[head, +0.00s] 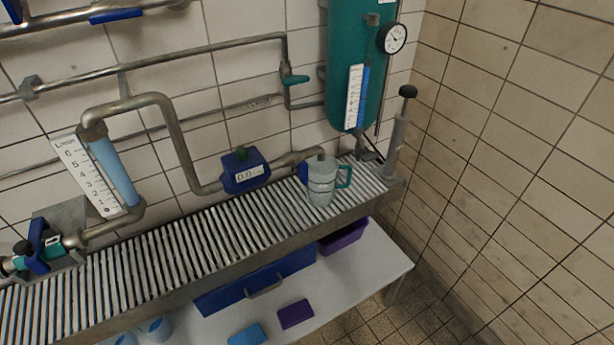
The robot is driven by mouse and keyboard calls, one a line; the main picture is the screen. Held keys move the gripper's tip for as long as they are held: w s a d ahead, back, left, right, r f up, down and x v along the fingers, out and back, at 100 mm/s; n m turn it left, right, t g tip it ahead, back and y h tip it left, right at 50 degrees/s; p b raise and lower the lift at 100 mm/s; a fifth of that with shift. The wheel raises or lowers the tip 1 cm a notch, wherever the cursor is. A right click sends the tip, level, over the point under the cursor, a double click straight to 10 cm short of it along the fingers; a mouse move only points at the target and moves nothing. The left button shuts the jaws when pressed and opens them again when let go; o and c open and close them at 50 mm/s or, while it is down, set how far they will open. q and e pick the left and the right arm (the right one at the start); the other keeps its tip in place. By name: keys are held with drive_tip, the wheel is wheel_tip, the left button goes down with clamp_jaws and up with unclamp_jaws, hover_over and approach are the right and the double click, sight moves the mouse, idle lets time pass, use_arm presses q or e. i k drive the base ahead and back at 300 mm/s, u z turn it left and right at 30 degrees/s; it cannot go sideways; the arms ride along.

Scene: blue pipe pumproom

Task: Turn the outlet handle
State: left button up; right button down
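Several handles show on the pipework, and I see no label that marks one as the outlet handle. A small blue handle (304,173) sits by the pipe end next to the grey measuring jug (321,182), partly hidden by the jug. A blue handle (38,246) stands on the valve at the far left. A long blue lever (116,16) lies along the top pipe. Neither of my grippers is in view.
A slatted metal bench (225,228) runs under the pipes. On or above it are a flow gauge (115,172), a blue meter (244,170) and a hand pump (398,135). The green tank (346,60) hangs behind. A white lower shelf (365,275) holds blue and purple items.

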sight(302, 168)
drive_tip(key=z, duration=2.25)
drive_tip(key=i, duration=1.75)
drive_tip(key=u, duration=2.75)
